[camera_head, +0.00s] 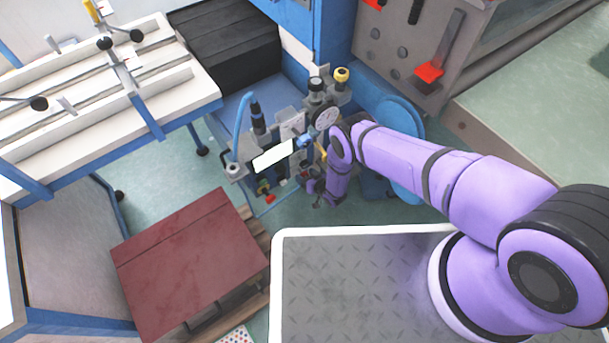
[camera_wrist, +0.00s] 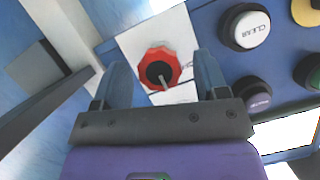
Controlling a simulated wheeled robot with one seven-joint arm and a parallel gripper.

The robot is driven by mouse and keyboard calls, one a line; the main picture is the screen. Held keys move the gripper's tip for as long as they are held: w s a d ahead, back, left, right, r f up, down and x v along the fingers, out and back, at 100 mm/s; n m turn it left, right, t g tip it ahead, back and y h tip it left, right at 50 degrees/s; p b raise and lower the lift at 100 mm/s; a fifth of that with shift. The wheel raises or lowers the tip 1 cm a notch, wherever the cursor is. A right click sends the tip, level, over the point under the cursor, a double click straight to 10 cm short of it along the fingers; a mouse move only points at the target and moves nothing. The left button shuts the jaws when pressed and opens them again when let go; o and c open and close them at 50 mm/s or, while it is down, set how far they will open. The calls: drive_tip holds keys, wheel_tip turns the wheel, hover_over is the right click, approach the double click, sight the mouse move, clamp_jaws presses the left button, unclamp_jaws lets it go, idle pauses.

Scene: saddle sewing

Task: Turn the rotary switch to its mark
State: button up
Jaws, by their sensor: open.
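A red, many-sided rotary knob (camera_wrist: 160,68) with a dark centre and a thin light grey pointer sits on a white plate (camera_wrist: 140,45) in the wrist view. I take it to be the rotary switch. My gripper (camera_wrist: 161,62) is open, its two blue fingers to the left and right of the knob with gaps on both sides. I cannot tell how far the fingertips are from the knob in depth. No target mark can be made out. In the head view my arm reaches the small machine (camera_head: 290,150), and the knob cannot be picked out there.
A grey bar (camera_wrist: 50,100) runs at the left. A dark red case (camera_head: 190,265) and a white-topped bench (camera_head: 90,100) stand left of the machine.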

drive_tip(key=shift+w+a+f, duration=0.2)
drive_tip(key=shift+w+a, duration=0.15)
drive_tip(key=shift+w, duration=0.1)
drive_tip(key=shift+c, duration=0.5)
drive_tip(key=c, duration=0.8)
drive_tip(key=shift+n, duration=0.3)
drive_tip(key=shift+s+a+n+t+h, duration=0.1)
drive_tip(key=shift+n+t+h, duration=0.7)
drive_tip(key=shift+n+h, duration=0.65)
drive_tip(key=shift+n+y, duration=0.25)
drive_tip(key=shift+n, duration=0.1)
drive_tip(key=o, duration=0.9)
